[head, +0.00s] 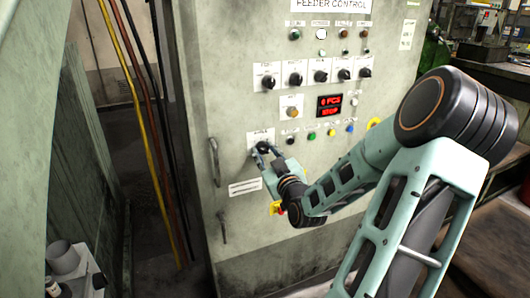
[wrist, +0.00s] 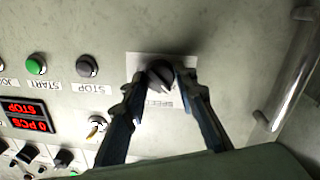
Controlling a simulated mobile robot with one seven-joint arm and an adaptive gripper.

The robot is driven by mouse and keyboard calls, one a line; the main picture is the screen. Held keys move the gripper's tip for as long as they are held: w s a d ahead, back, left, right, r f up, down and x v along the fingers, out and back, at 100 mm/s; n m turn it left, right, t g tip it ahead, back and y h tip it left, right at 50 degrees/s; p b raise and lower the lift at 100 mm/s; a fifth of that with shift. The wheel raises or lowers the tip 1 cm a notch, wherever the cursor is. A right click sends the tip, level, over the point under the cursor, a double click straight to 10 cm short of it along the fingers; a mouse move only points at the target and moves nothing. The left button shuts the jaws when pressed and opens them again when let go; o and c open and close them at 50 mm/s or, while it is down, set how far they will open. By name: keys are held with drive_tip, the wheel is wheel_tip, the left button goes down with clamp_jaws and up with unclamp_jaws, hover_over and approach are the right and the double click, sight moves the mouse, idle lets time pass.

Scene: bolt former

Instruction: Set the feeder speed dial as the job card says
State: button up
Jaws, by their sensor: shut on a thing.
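The speed dial (wrist: 160,72) is a dark round knob on a pale plate lettered "SPEED", partly hidden by a finger in the wrist view. My gripper (wrist: 162,78) is shut on it, one finger on each side. In the head view my gripper (head: 264,151) is at the lower left of the feeder control panel (head: 225,70) and covers most of the dial. The dial's setting cannot be read. A small white sheet (head: 407,35) at the panel's upper right may be the job card; its text is too small to read.
A red display (head: 329,105) reads "0 PCS" and "STOP". A row of black selector knobs (head: 295,79) sits above, with coloured buttons (head: 311,136) right of the dial. A vertical door handle (head: 214,161) stands close left of my gripper; in the wrist view this bar (wrist: 293,85) is at right.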

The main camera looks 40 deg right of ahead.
drive_tip(key=shift+c, duration=0.9)
drive_tip(key=shift+r+m+p, duration=0.1)
drive_tip(key=shift+m+p, duration=0.2)
drive_tip(key=shift+r+m+p, duration=0.15)
drive_tip(key=shift+m+p, duration=0.65)
drive_tip(key=shift+m, duration=0.1)
drive_tip(key=m+p, duration=0.4)
drive_tip(key=m, duration=0.2)
drive_tip(key=shift+d, duration=0.1)
drive_tip(key=m+p, duration=0.3)
drive_tip(key=m, duration=0.1)
drive_tip(key=shift+g+y, duration=0.3)
drive_tip(key=shift+y, duration=0.1)
drive_tip(key=shift+d+m+p, duration=0.1)
drive_tip(key=shift+m+p, duration=1.35)
drive_tip(key=shift+m, duration=0.75)
drive_tip(key=shift+y, duration=0.3)
